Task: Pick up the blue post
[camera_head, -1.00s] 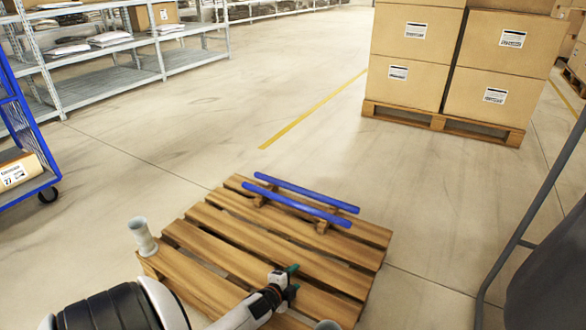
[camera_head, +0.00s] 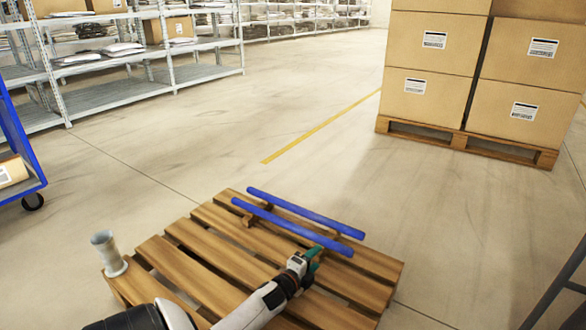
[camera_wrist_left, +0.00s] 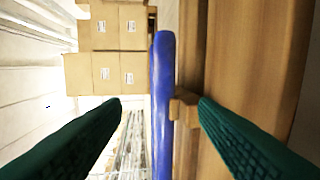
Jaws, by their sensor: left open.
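Two long blue posts lie side by side on small wooden blocks on a slatted wooden pallet (camera_head: 205,262) in the head view. The far post (camera_head: 305,212) and the near post (camera_head: 290,227) both run from upper left to lower right. My left gripper (camera_head: 312,254) is open and empty, close to the right end of the near post. In the left wrist view, a blue post (camera_wrist_left: 162,90) stands between the two green fingers of the left gripper (camera_wrist_left: 160,102), ahead of the tips. I cannot tell whether they touch. My right gripper is not in view.
A grey flanged spool (camera_head: 108,252) stands on the pallet's left corner. Stacked cartons (camera_head: 428,98) sit on another pallet at the back right. Metal shelving (camera_head: 110,88) is at the back left, with a blue cart (camera_head: 18,140) nearer. Open floor lies between.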

